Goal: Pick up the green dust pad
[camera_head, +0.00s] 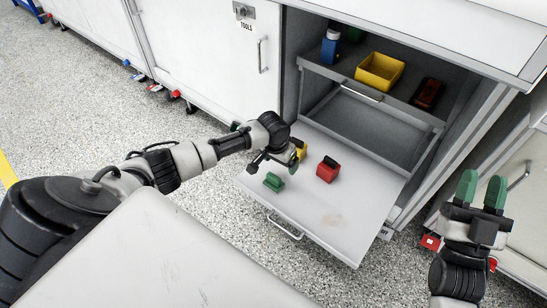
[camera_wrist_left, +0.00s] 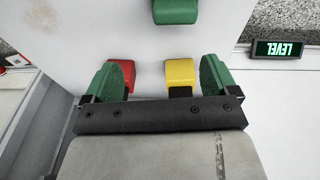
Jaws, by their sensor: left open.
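The green dust pad (camera_head: 273,182) lies on the pulled-out white drawer surface (camera_head: 330,217), near its left edge. In the left wrist view a green block (camera_wrist_left: 175,11), cut off by the top edge, appears to be this pad. My left gripper (camera_head: 277,160) is over the drawer's left side, close to the pad. In the left wrist view its green fingers (camera_wrist_left: 160,78) are spread apart, with nothing held, and the pad lies beyond them. My right gripper (camera_head: 481,190) is raised at the right, away from the drawer, its fingers apart and empty.
A red block (camera_head: 328,171) sits right of the pad. A yellow block (camera_head: 301,150) is partly hidden behind my left gripper. The shelf above holds a yellow bin (camera_head: 380,71), a blue bottle (camera_head: 330,47) and a dark red item (camera_head: 428,94). The drawer's front is clear.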

